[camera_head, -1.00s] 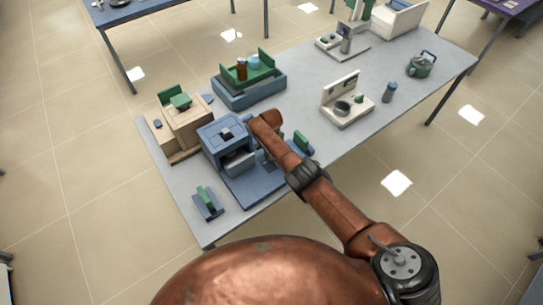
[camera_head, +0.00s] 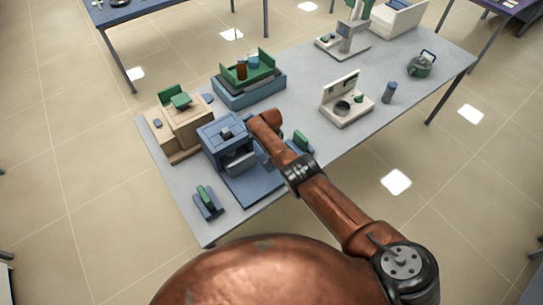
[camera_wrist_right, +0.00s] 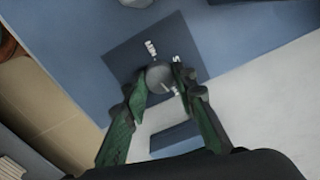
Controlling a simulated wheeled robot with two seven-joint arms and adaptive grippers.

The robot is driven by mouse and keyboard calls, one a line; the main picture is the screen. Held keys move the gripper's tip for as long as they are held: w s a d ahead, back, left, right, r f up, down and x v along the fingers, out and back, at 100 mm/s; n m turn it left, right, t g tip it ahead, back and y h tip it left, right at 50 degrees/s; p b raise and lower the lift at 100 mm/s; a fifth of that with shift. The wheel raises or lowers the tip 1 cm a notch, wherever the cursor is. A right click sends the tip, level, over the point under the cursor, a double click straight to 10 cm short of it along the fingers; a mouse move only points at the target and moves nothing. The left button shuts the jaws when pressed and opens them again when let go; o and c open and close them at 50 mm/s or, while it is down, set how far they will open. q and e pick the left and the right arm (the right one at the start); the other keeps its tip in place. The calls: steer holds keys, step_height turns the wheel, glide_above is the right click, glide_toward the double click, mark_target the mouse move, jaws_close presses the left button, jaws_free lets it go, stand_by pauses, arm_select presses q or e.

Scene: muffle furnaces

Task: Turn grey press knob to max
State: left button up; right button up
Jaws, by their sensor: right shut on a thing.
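The grey press knob (camera_wrist_right: 160,77) is round and sits on a dark square panel (camera_wrist_right: 125,58) with small white marks, on a blue surface in the right wrist view. My right gripper (camera_wrist_right: 158,84) has its two green fingers on either side of the knob, shut on it. In the head view my right arm reaches to the blue press (camera_head: 222,135) on the table, and its hand hides the knob there. My left gripper is not in view.
A beige machine (camera_head: 176,135) stands left of the press. A small blue block with a green part (camera_head: 207,203) lies in front. The table front right is clear.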

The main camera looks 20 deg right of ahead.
steer(key=shift+w+r, duration=0.1)
steer(key=shift+r, duration=0.05)
stand_by(0.3)
steer(key=o, duration=1.2)
steer(key=shift+c, duration=0.2)
steer(key=shift+a+r, duration=0.2)
steer(key=shift+r, duration=0.45)
step_height(320, 180, up, 11)
steer(key=shift+d+f, duration=0.2)
